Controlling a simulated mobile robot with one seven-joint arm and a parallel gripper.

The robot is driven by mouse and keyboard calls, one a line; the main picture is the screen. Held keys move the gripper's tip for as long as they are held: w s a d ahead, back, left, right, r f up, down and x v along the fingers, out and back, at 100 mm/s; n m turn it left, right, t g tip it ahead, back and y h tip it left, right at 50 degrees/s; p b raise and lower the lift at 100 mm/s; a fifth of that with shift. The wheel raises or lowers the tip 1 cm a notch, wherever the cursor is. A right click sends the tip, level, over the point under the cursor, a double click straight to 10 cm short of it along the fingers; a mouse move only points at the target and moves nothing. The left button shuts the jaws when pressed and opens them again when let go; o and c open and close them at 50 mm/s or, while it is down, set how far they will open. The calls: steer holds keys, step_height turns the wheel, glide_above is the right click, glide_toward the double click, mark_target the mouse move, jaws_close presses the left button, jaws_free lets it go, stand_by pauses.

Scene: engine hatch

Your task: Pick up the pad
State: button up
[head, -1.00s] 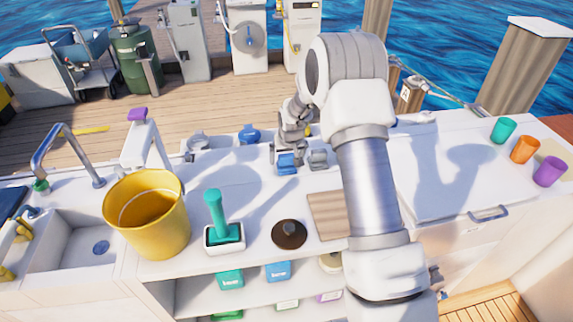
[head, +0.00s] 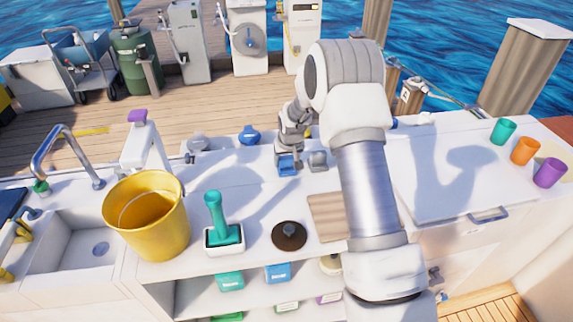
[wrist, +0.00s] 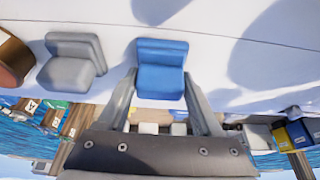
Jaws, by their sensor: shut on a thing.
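The blue pad (head: 288,168) is an L-shaped block on the white counter, left of my arm in the head view. In the wrist view the blue pad (wrist: 161,78) sits between my fingers. My gripper (wrist: 162,88) is shut on it, one finger against each side. In the head view my gripper (head: 288,154) is right over the pad and partly covers it. I cannot tell whether the pad is off the counter. A similar grey pad (wrist: 72,62) stands apart beside it, and also shows in the head view (head: 318,160).
A yellow bucket (head: 148,240), a teal-handled tool in a white tray (head: 224,246), a dark round disc (head: 289,236) and a wooden board (head: 325,215) stand nearer on the counter. A blue round item (head: 249,135) is behind left. Three cups, one orange (head: 525,150), stand far right.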

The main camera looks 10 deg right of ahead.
mark_target(290, 157)
steer(key=shift+r, duration=0.15)
steer(key=shift+r, duration=0.3)
steer(key=r, duration=0.2)
steer(key=d+r, duration=0.1)
steer(key=r, duration=0.1)
steer(key=shift+s, duration=0.15)
steer(key=s+d+r, duration=0.1)
steer(key=d+r, duration=0.1)
steer(key=d, duration=0.1)
steer(key=s+d+r, duration=0.1)
steer(key=d+r, duration=0.1)
steer(key=d, duration=0.1)
steer(key=s+d+r+p, duration=0.1)
steer(key=s+d+r, duration=0.1)
steer(key=d, duration=0.1)
steer(key=shift+s+d+r, duration=0.1)
steer(key=shift+d, duration=0.3)
